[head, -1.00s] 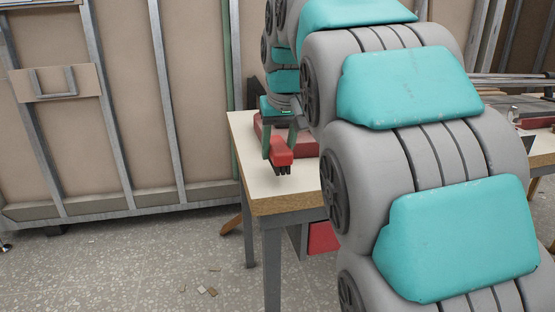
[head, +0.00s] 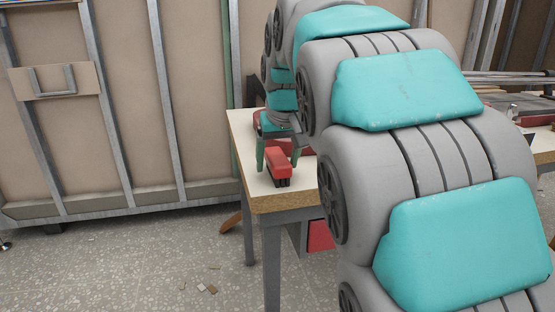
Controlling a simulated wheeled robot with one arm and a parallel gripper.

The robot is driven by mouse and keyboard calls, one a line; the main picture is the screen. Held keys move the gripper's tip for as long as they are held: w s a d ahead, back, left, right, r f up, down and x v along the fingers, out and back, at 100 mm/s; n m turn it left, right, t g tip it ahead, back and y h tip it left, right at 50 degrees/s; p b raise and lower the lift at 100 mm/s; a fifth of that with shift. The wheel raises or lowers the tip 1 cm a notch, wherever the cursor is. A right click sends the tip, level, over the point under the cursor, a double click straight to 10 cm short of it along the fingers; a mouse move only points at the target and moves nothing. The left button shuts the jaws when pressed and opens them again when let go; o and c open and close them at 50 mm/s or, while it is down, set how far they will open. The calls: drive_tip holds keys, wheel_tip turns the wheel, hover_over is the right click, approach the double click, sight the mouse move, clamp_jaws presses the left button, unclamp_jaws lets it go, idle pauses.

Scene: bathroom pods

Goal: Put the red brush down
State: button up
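The red brush (head: 278,164) has a red body and dark bristles at its lower end. It appears to rest bristles down on the pale top of the wooden-edged table (head: 247,180), near its left front corner. My gripper (head: 277,157) is just above and behind the brush, pointing down. Its two green fingers stand apart, one on each side of the brush, and look open with gaps beside it. My large grey and teal arm hides the right part of the table.
A red object (head: 297,147) lies on the table behind the brush, partly hidden by my gripper. A red box (head: 320,236) shows below the tabletop. A panelled wall frame (head: 130,110) stands behind. The floor at left is open, with a few scraps (head: 207,289).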

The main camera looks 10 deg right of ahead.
drive_tip(key=shift+r, duration=0.4)
drive_tip(key=v, duration=1.1)
drive_tip(key=shift+s+r, duration=0.15)
drive_tip(key=shift+r, duration=0.1)
drive_tip(key=s+f+g, duration=0.6)
drive_tip(key=s+f, duration=2.4)
drive_tip(key=f, duration=0.4)
drive_tip(key=shift+s+f, duration=0.15)
drive_tip(key=shift+s, duration=0.1)
